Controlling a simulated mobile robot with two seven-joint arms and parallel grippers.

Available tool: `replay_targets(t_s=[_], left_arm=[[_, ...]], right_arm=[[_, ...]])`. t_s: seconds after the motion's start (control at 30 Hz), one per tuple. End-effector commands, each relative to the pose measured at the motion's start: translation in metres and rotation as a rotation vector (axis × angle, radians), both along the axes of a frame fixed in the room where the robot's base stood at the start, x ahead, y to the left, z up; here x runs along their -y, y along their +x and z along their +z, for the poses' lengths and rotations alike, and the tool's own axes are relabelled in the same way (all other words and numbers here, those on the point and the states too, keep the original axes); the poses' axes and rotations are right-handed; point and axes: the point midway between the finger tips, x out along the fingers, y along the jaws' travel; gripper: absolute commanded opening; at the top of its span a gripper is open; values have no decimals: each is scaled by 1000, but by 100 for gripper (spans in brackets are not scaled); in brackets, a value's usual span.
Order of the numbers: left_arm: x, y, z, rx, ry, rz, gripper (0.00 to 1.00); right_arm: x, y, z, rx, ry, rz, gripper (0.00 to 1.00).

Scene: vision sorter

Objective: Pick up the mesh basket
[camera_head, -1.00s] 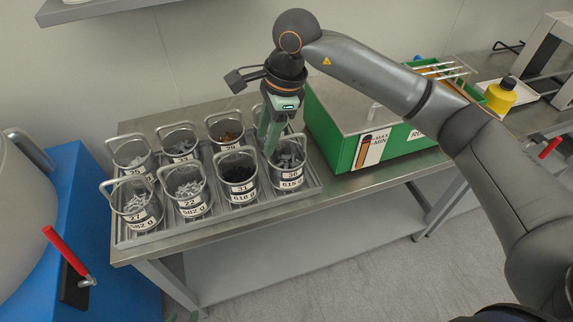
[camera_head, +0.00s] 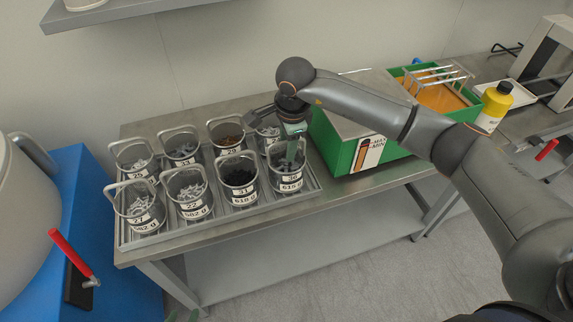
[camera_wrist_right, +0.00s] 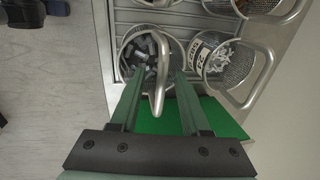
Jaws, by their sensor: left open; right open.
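Several mesh baskets with loop handles and numbered labels stand in two rows in a metal tray (camera_head: 160,238). The front-right mesh basket (camera_head: 288,181) is labelled 30 and holds grey pieces. My right gripper (camera_head: 292,152) points down at its handle, with open fingers. In the right wrist view, a basket of grey pieces (camera_wrist_right: 140,48) has its handle (camera_wrist_right: 159,90) rising between the two open fingers (camera_wrist_right: 157,85). Contact between fingers and handle cannot be made out.
A green-sided machine (camera_head: 365,155) with a metal top stands right beside the tray. A yellow bottle (camera_head: 494,107) is farther right. A blue stand (camera_head: 75,215) with a red lever (camera_head: 70,252) is at the left. The bench front strip (camera_head: 240,228) is clear.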

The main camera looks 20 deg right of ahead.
Motion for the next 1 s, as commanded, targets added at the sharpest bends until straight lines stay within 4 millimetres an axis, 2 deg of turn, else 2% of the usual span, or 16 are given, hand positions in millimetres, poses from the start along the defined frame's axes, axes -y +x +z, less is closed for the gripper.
replay_targets(t_s=[0.13, 0.4, 0.8, 1.0], left_arm=[[0, 0, 3, 0, 0, 0, 50], [0, 0, 3, 0, 0, 0, 50], [0, 0, 3, 0, 0, 0, 50], [0, 0, 3, 0, 0, 0, 50]], right_arm=[[-1, 3, -15, 0, 1, 0, 46], [-1, 4, -18, 2, 1, 0, 46], [-1, 4, -18, 2, 1, 0, 1], [-1, 4, -18, 2, 1, 0, 0]])
